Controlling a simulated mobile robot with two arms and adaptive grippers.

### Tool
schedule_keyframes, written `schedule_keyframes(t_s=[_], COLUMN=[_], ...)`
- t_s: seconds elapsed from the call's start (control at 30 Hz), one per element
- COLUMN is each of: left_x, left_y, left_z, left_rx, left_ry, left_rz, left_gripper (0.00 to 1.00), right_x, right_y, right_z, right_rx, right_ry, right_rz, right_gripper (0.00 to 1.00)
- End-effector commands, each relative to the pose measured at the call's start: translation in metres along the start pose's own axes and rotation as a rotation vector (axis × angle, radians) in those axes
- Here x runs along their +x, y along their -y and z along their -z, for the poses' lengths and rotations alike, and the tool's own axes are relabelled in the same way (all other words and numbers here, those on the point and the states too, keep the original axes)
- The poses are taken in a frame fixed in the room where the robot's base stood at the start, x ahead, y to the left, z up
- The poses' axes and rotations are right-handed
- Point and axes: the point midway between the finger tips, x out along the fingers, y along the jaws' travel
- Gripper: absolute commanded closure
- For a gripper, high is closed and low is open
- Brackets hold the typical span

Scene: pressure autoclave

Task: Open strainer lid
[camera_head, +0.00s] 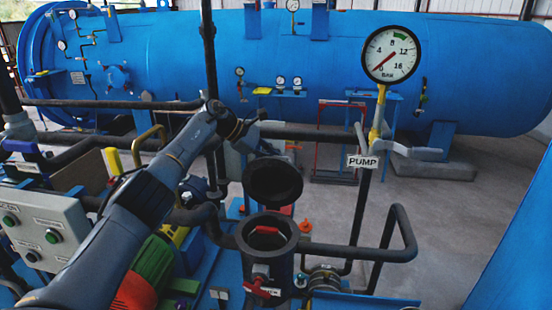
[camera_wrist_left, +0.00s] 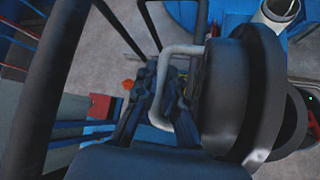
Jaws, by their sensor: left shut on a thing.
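The strainer lid (camera_head: 272,180) is a black disc that stands raised and tilted up behind the open mouth of the strainer body (camera_head: 268,262). A red handle (camera_head: 266,230) shows inside the mouth. My left gripper (camera_head: 240,128) is above and slightly left of the lid, at the end of the arm from the lower left. In the left wrist view the gripper (camera_wrist_left: 155,105) is shut on the pale bent lid handle (camera_wrist_left: 178,50), and the black lid (camera_wrist_left: 238,95) is beside it on the right. The fingertips' exact contact is partly hidden. My right gripper is in neither view.
A pressure gauge (camera_head: 391,54) and a PUMP sign (camera_head: 362,162) stand to the right on pipes. A dark vertical pipe (camera_head: 208,60) rises near my left wrist. A control box (camera_head: 45,235) is at the lower left. The large blue autoclave (camera_head: 330,70) lies behind.

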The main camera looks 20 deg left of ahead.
Motion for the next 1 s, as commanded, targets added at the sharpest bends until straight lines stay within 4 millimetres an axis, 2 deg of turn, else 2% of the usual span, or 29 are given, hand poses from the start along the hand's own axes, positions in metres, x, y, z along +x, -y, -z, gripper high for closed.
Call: schedule_keyframes(t_s=[0.03,0.13,0.17,0.43,0.53,0.83,1.0], left_x=[-0.002,-0.002,-0.002,-0.001,-0.006,-0.054,-0.072], left_y=[-0.003,-0.003,-0.003,-0.001,-0.001,-0.002,-0.002], left_z=[-0.003,-0.003,-0.003,-0.001,0.0,0.0,-0.001], left_rx=[0.003,0.003,0.002,0.001,0.0,0.002,0.001], left_ry=[0.006,0.005,0.004,0.001,0.0,0.0,0.001], left_rz=[-0.009,-0.008,-0.007,-0.003,-0.004,-0.006,-0.005], left_gripper=[0.88,0.68,0.66,0.66,0.66,0.66,0.66], right_x=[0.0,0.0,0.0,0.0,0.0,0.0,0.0], right_y=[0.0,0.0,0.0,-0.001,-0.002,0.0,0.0], right_z=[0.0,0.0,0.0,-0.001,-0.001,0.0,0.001], right_rx=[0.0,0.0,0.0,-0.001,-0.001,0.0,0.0], right_ry=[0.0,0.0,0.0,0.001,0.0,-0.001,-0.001], right_rz=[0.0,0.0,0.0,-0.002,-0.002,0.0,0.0], right_gripper=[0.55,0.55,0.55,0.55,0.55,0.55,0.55])
